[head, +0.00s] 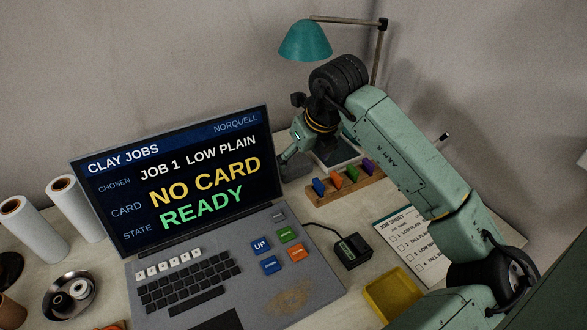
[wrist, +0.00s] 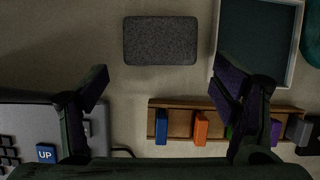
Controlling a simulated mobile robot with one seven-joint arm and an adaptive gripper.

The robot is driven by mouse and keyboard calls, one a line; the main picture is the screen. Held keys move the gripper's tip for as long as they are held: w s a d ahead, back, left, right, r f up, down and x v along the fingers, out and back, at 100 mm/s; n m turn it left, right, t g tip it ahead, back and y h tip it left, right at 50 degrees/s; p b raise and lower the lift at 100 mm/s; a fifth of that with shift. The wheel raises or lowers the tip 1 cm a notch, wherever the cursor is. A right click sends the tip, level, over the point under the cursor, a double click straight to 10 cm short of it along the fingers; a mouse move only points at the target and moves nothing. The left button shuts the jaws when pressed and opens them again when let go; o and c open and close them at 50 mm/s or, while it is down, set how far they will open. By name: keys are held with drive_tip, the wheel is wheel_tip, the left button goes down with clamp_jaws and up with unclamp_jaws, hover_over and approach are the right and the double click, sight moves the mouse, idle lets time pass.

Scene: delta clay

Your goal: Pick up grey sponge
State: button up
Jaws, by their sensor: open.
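The grey sponge (wrist: 160,41) is a dark grey speckled block with rounded corners. It lies flat on the table at the top centre of the wrist view. My gripper (wrist: 166,80) is open and empty, its two fingers spread wide. In the head view my gripper (head: 285,160) hangs beside the right edge of the screen, partly hidden.
A tray (wrist: 297,50) with a pale rim stands right of the sponge. A wooden rack (wrist: 182,104) of coloured cards is below it. The laptop-like console (head: 180,180) stands at left. A teal lamp (head: 305,41) is behind my arm. A yellow tray (head: 392,293) is near the front.

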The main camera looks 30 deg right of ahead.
sight(298, 167)
drive_tip(key=b+x, duration=0.1)
drive_tip(key=x, duration=0.4)
drive_tip(key=shift+f, duration=0.1)
drive_tip(key=shift+c, duration=0.3)
drive_tip(key=c, duration=0.8)
